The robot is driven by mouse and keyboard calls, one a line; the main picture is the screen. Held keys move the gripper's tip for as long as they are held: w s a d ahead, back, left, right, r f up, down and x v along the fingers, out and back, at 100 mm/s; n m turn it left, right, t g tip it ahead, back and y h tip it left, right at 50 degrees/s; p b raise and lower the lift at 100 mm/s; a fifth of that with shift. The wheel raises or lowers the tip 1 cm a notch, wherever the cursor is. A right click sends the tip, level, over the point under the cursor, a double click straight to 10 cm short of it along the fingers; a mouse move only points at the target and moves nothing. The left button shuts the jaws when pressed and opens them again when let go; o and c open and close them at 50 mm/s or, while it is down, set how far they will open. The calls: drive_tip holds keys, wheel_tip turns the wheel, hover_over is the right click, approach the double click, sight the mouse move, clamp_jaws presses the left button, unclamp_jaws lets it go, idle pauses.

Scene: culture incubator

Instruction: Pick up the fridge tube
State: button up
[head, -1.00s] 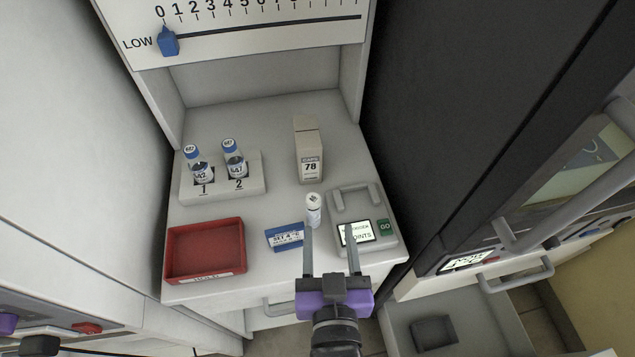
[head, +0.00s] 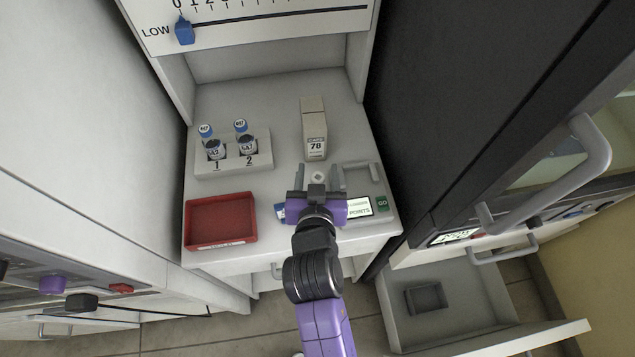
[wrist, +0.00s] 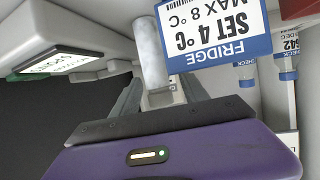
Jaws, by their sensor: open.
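A white tube (head: 319,177) stands on the bench; in the head view mostly its top shows and my gripper hides the rest. In the wrist view the tube (wrist: 150,52) appears as a pale cylinder beside a blue-edged sign (wrist: 225,40) reading FRIDGE, SET 4 °C, MAX 8 °C. My gripper (head: 318,183) is open, its fingers on either side of the tube's top in the head view. In the wrist view the fingers (wrist: 160,92) are apart. Whether they touch the tube cannot be told.
A rack (head: 262,162) holds two blue-capped vials at slots 1 and 2. A red tray (head: 220,220) is at front left. A box labelled 78 (head: 314,135) stands behind the tube. A device with a GO button (head: 382,203) is close on the right. A drawer (head: 450,325) stands open at lower right.

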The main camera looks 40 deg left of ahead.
drive_tip(key=shift+w+a+f, duration=0.25)
drive_tip(key=shift+w+a, duration=0.05)
drive_tip(key=shift+w, duration=0.1)
clamp_jaws()
drive_tip(key=shift+r, duration=0.1)
wheel_tip(320, 180, up, 20)
drive_tip(key=shift+b, duration=0.4)
